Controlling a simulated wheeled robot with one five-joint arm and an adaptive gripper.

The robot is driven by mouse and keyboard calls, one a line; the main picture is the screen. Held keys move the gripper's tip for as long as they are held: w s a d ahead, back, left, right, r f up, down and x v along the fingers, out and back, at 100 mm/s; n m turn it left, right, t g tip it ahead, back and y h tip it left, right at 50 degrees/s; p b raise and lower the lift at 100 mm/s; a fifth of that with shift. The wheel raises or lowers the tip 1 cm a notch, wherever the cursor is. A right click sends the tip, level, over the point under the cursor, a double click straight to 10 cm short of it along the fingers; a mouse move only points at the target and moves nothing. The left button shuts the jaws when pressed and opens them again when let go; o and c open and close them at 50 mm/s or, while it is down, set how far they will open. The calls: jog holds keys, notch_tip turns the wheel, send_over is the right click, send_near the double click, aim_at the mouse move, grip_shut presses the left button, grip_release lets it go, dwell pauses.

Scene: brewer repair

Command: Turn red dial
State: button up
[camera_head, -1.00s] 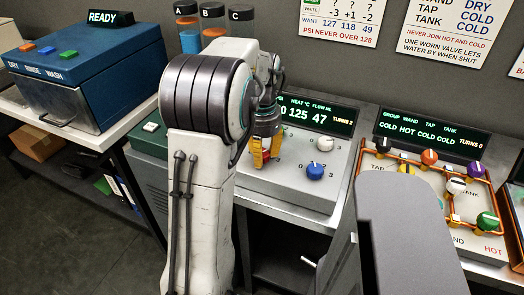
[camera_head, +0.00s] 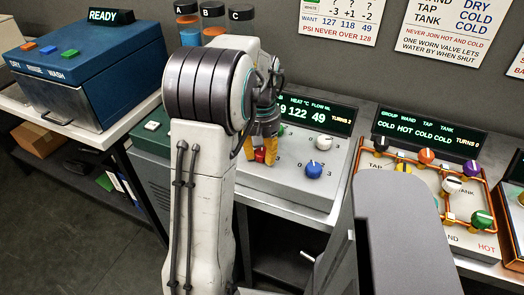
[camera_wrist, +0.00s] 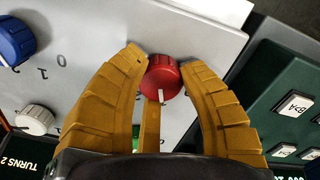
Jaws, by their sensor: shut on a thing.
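The red dial (camera_wrist: 161,78) sits on the grey control panel (camera_head: 290,183). It has a white pointer mark, which faces the bottom of the wrist view. My gripper (camera_wrist: 166,58) is shut on the red dial, with an orange finger at either side of it. In the head view a bit of the red dial (camera_head: 260,156) shows between the fingers; my arm hides the panel's left part. The display (camera_head: 315,113) above the panel reads 122 and 49, with the first number partly hidden.
A white dial (camera_head: 323,143) and a blue dial (camera_head: 314,171) are on the same panel, right of my gripper. A valve board (camera_head: 430,190) with coloured knobs stands further right. A blue washer box (camera_head: 75,75) is at the left.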

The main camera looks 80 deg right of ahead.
aim_at(262, 151)
jog(key=n, duration=0.4)
jog(key=shift+f+n, duration=0.1)
jog(key=shift+n, duration=0.2)
jog(key=shift+a+n+p, duration=0.1)
jog(key=shift+n+p, duration=0.35)
jog(key=shift+n, duration=1.85)
jog(key=o, duration=1.2)
notch_tip(262, 151, up, 12)
